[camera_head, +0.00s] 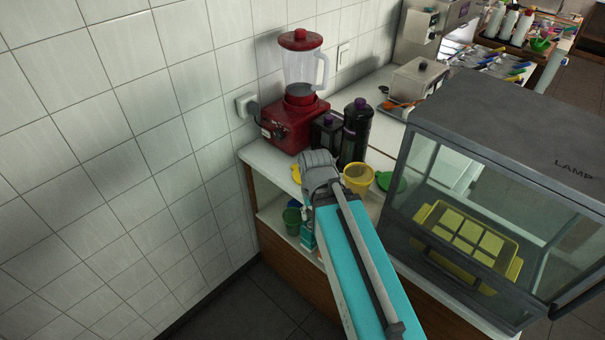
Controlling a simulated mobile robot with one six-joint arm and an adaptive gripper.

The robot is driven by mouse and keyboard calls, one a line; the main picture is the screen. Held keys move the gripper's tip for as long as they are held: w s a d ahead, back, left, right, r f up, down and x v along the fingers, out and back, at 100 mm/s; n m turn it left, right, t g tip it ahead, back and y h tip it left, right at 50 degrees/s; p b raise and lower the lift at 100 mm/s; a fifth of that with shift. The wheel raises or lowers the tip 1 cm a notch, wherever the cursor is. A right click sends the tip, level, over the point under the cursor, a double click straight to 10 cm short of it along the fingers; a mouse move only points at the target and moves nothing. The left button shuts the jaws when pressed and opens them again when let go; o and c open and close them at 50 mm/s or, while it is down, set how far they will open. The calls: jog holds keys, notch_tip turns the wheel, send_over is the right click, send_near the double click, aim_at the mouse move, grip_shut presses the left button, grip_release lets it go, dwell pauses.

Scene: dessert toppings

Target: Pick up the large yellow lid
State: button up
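A flat yellow piece, which looks like the yellow lid (296,173), lies on the white counter in front of the red blender. My arm's grey joint covers its right side, so its full size and outline are hidden. My teal arm reaches up from the bottom of the view, and its grey joint is over the counter's front edge beside the lid. My gripper is hidden behind the arm, so I cannot see whether it touches or holds anything.
A yellow cup (359,178) and a green lid (391,182) stand right of my arm. The red blender (293,122) and a dark bottle (356,131) stand behind. A glass display case (490,140) blocks the right. A tiled wall bounds the left. A green cup (292,221) sits on the lower shelf.

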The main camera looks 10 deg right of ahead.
jog(key=shift+o, duration=1.4)
jog(key=shift+w+r, duration=0.15)
jog(key=shift+w, duration=0.2)
jog(key=w+r+n+p, duration=0.3)
jog(key=w+r+p, duration=0.1)
jog(key=w, duration=0.8)
jog(key=w+r+n+p, duration=0.3)
jog(key=w+r+p, duration=0.1)
jog(key=w, duration=0.9)
jog(key=shift+w+d+r+n+p, duration=0.2)
jog(key=shift+w+d+n+p, duration=0.1)
jog(key=shift+d+n, duration=0.15)
jog(key=shift+f, duration=0.2)
jog(key=b, duration=0.9)
send_over(295, 167)
jog(key=f, duration=0.8)
jog(key=shift+d+f, duration=0.15)
jog(key=shift+d, duration=0.1)
jog(key=shift+f, duration=0.1)
jog(key=shift+a+f+b, duration=0.2)
jog(key=shift+f+b, duration=2.25)
jog(key=shift+f, duration=0.05)
